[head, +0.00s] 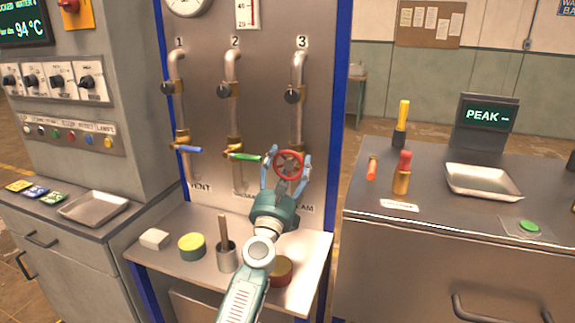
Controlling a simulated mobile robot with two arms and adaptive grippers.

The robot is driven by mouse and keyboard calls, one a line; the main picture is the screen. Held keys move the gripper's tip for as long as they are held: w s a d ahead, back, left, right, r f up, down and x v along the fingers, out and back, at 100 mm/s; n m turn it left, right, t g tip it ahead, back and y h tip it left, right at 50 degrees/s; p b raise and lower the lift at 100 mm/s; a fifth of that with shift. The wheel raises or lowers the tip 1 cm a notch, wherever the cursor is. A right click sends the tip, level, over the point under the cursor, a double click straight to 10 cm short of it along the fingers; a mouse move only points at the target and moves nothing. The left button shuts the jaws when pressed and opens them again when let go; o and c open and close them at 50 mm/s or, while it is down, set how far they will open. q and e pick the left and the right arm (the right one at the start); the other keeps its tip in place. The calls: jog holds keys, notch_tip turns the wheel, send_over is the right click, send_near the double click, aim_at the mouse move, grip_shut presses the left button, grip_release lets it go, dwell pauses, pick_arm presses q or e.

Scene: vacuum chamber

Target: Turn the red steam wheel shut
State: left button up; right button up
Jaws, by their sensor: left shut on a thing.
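The red steam wheel (289,157) is a small handwheel with spokes on the third pipe of the steel panel, above a partly covered label ending in "AM". My left gripper (287,172) reaches up from below, with its two blue fingers on either side of the wheel's lower part. It is shut on the wheel's rim. How far the wheel is turned cannot be told from here. My right gripper is not in this view.
A green lever (243,156) sits close left of the wheel, and a blue lever (187,149) is farther left. Below, the shelf holds a white block (155,239), a green-sided tin (192,247), a metal cup (226,257) and a red tin (281,270) partly behind my arm.

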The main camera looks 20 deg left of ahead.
pick_arm(q)
jog(key=shift+w+r+m, duration=0.1)
jog(key=shift+r+m, duration=0.15)
jog(key=shift+m, duration=0.25)
jog(key=shift+c, duration=0.4)
